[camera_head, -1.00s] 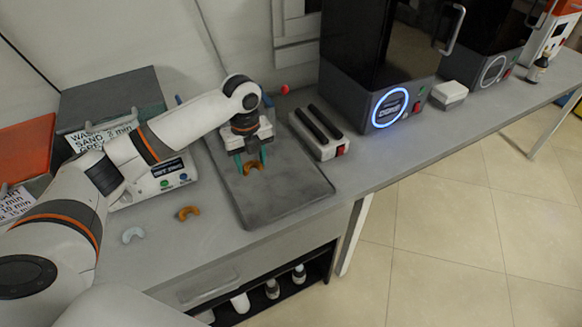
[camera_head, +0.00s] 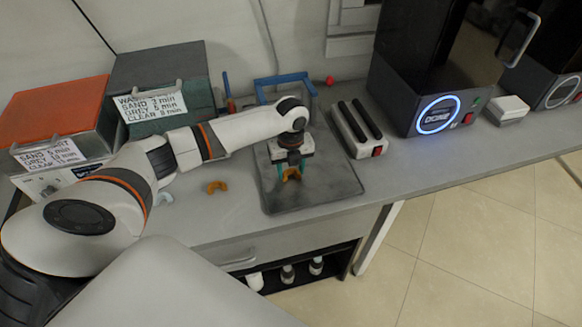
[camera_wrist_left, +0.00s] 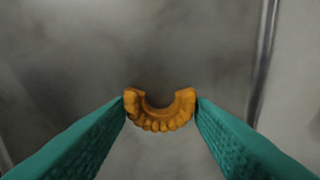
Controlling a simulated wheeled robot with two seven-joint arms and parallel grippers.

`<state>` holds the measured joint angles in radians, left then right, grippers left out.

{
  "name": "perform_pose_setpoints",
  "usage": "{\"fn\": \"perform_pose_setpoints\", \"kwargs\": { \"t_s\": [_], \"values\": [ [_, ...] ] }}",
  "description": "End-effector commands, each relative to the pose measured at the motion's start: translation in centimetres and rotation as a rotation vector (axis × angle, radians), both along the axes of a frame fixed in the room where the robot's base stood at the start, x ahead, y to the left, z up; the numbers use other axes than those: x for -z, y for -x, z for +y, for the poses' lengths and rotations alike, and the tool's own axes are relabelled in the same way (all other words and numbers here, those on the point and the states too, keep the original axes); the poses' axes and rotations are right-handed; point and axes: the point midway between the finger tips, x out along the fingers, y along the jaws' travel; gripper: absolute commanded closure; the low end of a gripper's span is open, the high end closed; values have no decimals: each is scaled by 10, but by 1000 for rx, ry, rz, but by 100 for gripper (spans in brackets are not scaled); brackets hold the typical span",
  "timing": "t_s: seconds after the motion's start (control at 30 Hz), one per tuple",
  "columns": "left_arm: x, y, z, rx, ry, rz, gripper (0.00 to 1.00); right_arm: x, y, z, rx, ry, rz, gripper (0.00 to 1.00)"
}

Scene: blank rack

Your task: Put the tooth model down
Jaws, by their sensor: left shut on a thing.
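My left gripper (camera_head: 291,171) is shut on an orange-brown, horseshoe-shaped tooth model (camera_head: 291,174). In the left wrist view the tooth model (camera_wrist_left: 159,112) sits between the two teal fingertips (camera_wrist_left: 160,105), with its row of teeth toward the bottom of the picture. The gripper points down over the dark grey metal tray (camera_head: 342,185) on the bench. I cannot tell whether the model touches the tray. Another orange tooth model (camera_head: 217,187) and a pale one (camera_head: 165,198) lie on the bench left of the tray. My right gripper is out of view.
A white device with two black bars (camera_head: 356,130) stands right of the tray. A blue frame (camera_head: 283,79) is behind it. Lidded boxes, one orange (camera_head: 58,115) and one dark green (camera_head: 158,75), stand at left. A dark machine with a lit ring (camera_head: 437,115) stands further right.

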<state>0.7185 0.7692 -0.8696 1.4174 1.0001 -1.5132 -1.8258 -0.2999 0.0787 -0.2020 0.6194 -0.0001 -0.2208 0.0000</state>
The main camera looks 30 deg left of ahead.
Motion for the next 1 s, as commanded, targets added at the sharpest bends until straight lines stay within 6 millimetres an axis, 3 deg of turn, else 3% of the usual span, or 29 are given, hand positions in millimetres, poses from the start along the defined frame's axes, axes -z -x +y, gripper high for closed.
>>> {"fn": "perform_pose_setpoints", "kwargs": {
  "t_s": [0.37, 0.4, 0.5, 0.83, 1.0],
  "values": [
    [6, 0, 0, 0, 0, -1, 73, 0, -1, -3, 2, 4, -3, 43],
    [5, 0, 0, 0, 0, -1, 47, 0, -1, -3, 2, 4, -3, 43],
    [5, 0, 0, 0, 0, -1, 31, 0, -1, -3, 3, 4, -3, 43],
    [2, 0, 0, 0, -1, -2, 30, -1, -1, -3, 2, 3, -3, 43],
    [-19, -2, 1, -1, 0, -6, 30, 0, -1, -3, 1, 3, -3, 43]
  ]
}}
